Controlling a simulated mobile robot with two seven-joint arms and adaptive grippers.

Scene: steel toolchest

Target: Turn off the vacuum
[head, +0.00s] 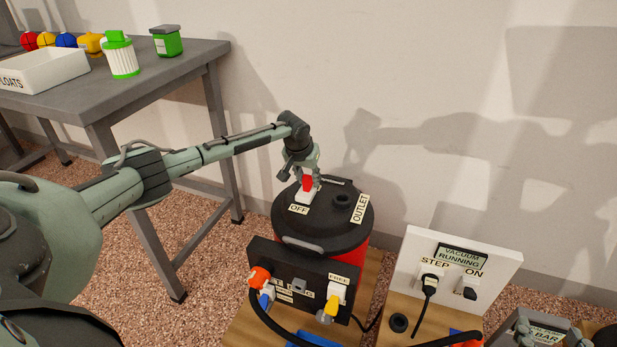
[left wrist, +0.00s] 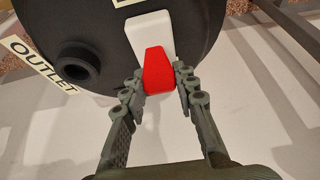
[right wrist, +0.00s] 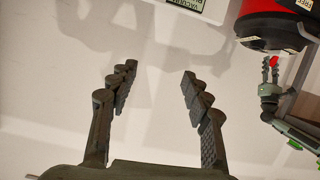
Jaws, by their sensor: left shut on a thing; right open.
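The vacuum (head: 335,215) is a red drum with a black lid on a wooden base. A red switch (head: 307,183) on a white mount sits on the lid beside an "OFF" label. My left gripper (head: 305,172) is at the switch; in the left wrist view its fingers (left wrist: 160,80) are shut on the red switch (left wrist: 158,70), one on each side. A white panel (head: 462,258) at the right carries a sign reading "VACUUM RUNNING".
A black panel (head: 262,256) with orange, blue and yellow fittings stands in front of the drum. An outlet port (head: 342,200) is on the lid. A grey table (head: 190,62) at the left holds a white tray (head: 45,72) and green containers. A cord runs to the white panel.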

